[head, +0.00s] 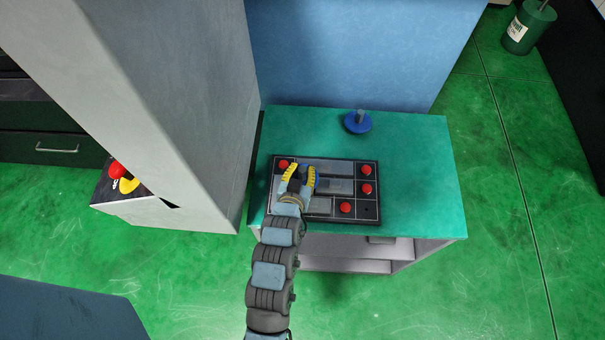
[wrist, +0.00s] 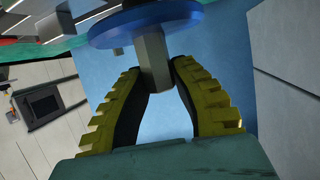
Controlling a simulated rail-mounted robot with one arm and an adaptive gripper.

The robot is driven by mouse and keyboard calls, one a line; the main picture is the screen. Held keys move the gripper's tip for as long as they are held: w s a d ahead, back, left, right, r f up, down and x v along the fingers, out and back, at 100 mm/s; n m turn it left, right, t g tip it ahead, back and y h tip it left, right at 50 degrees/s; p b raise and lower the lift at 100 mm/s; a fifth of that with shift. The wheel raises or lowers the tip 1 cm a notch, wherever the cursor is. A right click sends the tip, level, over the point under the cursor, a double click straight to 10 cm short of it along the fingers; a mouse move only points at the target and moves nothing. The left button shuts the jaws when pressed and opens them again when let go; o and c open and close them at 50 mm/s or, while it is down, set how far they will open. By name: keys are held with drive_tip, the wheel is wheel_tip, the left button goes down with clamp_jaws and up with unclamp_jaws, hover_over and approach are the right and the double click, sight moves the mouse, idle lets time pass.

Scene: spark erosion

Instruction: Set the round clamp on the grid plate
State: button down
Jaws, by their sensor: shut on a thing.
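The round clamp, a blue disc (wrist: 180,28) with a grey post (wrist: 153,62), shows close up in the wrist view. My gripper (head: 301,173) is shut on its post. The two yellow-and-black fingers show in the wrist view (wrist: 156,75) on either side of the post, with the disc just beyond the tips. In the head view my gripper is above the left part of the grid plate (head: 352,221), a dark plate with grey cells and red knobs. There the fingers mostly hide the clamp. I cannot tell whether the disc touches the plate.
Another blue disc (head: 352,128) with a grey post stands upright on the teal tabletop (head: 420,160), behind and right of the plate. A blue cabinet (head: 350,55) rises behind the table, and a grey column (head: 190,110) stands on the left. The tabletop's right side is clear.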

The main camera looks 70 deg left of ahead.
sight(302, 176)
drive_tip(key=shift+f, duration=1.5)
drive_tip(key=shift+f, duration=0.15)
drive_tip(key=c, duration=1)
unclamp_jaws()
drive_tip(key=shift+w, duration=0.1)
drive_tip(key=shift+r, duration=0.2)
drive_tip(key=shift+p+v, duration=0.65)
drive_tip(key=shift+v, duration=5.3)
drive_tip(key=shift+f, duration=0.1)
